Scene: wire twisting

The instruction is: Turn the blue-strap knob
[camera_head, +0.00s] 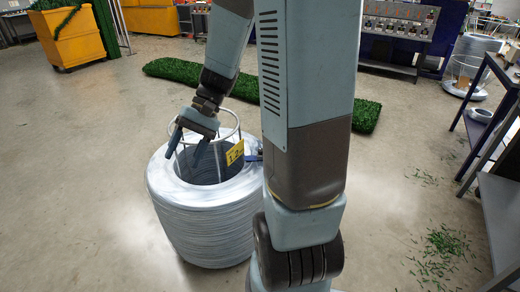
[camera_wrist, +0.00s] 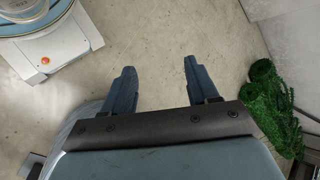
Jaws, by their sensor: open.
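A large coil of grey wire (camera_head: 200,232) stands on the floor, with a white wire frame (camera_head: 236,122) rising from its open centre. A yellow tag (camera_head: 235,152) hangs at its right rim. A small dark blue piece (camera_head: 254,158) sits right of the tag, partly hidden by my arm; it may be the blue strap, but I cannot make out a knob. My gripper (camera_head: 184,156) is over the coil's left and middle part, left of the tag, fingers pointing down. In the wrist view my gripper (camera_wrist: 159,68) is open and empty, with bare floor between the fingers.
A green turf strip (camera_head: 190,72) lies behind the coil. A metal table (camera_head: 497,160) stands at the right, with green clippings (camera_head: 440,258) on the floor. A yellow cart (camera_head: 75,40) is back left. The wrist view shows a machine with a red button (camera_wrist: 45,61).

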